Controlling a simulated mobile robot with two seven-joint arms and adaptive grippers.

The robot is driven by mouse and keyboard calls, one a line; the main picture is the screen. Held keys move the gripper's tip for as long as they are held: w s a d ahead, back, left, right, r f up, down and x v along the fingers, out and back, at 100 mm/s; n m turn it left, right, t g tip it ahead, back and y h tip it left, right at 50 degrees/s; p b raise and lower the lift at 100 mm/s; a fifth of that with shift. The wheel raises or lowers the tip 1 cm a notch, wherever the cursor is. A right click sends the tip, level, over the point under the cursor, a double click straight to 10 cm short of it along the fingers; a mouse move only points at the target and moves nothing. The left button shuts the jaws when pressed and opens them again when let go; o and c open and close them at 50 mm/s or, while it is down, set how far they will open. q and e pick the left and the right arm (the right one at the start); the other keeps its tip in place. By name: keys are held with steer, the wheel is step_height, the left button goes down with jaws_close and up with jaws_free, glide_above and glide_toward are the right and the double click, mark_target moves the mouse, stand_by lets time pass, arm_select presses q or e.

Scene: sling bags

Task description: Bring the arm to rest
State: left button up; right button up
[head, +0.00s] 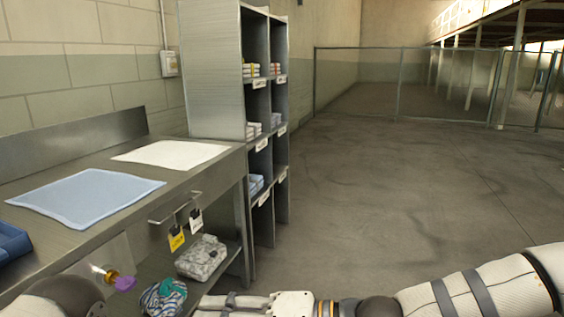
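My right arm comes in from the right along the bottom edge of the head view. My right gripper (212,303) points left, low in front of the bench's lower shelf. It is seen edge-on and partly cut off by the frame, so I cannot tell whether its fingers are open or shut. No object shows clearly in it. A dark and white part of my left arm shows at the bottom left corner. My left gripper is not in view.
A metal bench (100,145) holds a blue mat (85,196) and a white mat (171,154). A grey patterned bundle (202,257) and a striped bundle (163,298) lie below. Yellow (176,238) and white (196,221) tags hang from a rail. A shelf unit (215,70) stands behind. Floor at right is clear.

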steer(key=s+d+f+g+h, duration=0.3)
steer(key=s+f+g+h, duration=0.3)
steer(key=s+f, duration=1.15)
steer(key=s+d+f+h+b, duration=0.1)
steer(key=s+d+f+h, duration=0.45)
steer(key=s+d, duration=0.6)
steer(key=s+d+f+h+b, duration=0.1)
steer(key=s+d+f+h, duration=0.4)
steer(key=s+d, duration=0.7)
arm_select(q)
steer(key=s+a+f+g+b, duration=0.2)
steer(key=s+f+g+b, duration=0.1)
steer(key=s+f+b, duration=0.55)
arm_select(e)
step_height(320, 180, down, 10)
steer(key=s+d+g, duration=0.3)
arm_select(q)
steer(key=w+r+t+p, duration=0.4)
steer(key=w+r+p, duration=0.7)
steer(key=p, duration=0.1)
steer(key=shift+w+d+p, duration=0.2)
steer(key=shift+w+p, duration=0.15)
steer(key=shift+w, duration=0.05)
arm_select(e)
steer(key=w+r+t, duration=0.4)
steer(key=w+r, duration=0.6)
steer(key=r, duration=0.3)
steer(key=shift+w+a+r+n+y, duration=0.2)
steer(key=shift+w+r+n+y, duration=0.05)
steer(key=shift+w+n+y, duration=0.1)
